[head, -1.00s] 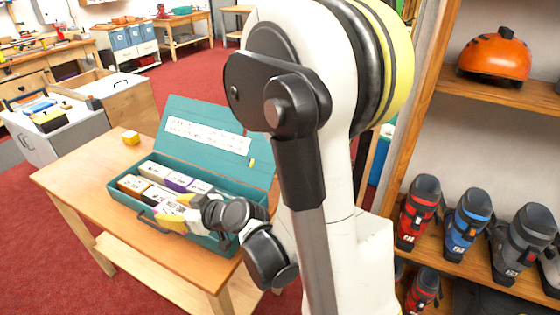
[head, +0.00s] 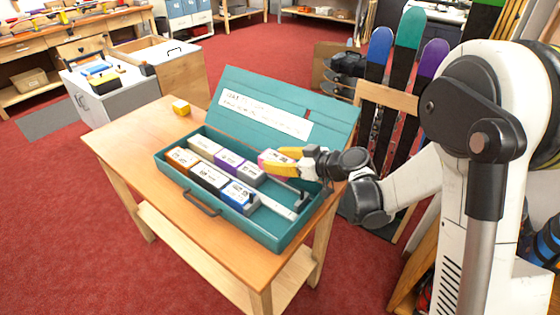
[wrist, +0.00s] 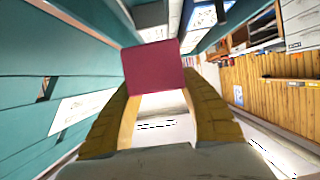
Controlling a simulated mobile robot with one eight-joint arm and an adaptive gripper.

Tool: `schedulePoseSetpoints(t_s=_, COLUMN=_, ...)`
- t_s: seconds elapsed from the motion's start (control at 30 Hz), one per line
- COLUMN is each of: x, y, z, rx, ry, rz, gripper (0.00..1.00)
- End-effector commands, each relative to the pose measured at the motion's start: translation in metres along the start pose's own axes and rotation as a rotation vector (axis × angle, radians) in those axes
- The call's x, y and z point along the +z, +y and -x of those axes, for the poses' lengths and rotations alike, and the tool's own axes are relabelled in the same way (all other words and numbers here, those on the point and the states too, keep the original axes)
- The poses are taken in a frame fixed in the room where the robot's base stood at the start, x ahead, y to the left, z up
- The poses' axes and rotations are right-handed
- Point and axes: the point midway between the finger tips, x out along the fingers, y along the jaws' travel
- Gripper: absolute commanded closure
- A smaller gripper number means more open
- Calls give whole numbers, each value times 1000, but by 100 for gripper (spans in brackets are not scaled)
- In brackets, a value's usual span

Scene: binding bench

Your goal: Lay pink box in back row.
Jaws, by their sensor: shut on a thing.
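My gripper (head: 284,160) is shut on the pink box (head: 267,164), a white-labelled box with a pink face. It holds the box over the right part of the open teal case (head: 183,186), towards the lid side. In the wrist view the box's pink face (wrist: 153,82) shows between the yellow fingers. The back row, nearer the lid, holds a cream box (head: 205,146), a purple box (head: 228,160) and a grey box (head: 250,173), left to right. The held box is just right of the grey one in the picture. I cannot tell whether it touches the case.
The front row has an orange box (head: 182,159), a black box (head: 209,178) and a blue box (head: 240,196). The raised lid (head: 290,100) stands behind the case. A yellow block (head: 181,107) lies on the wooden table (head: 130,135). The case's front right is free of boxes.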

Motion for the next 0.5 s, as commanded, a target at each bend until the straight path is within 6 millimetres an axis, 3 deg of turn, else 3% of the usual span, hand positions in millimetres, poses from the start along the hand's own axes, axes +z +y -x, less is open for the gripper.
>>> schedulePoseSetpoints(t_s=0.5, x=72, y=1, z=-29, rx=3, ry=0, rz=-1, gripper=88)
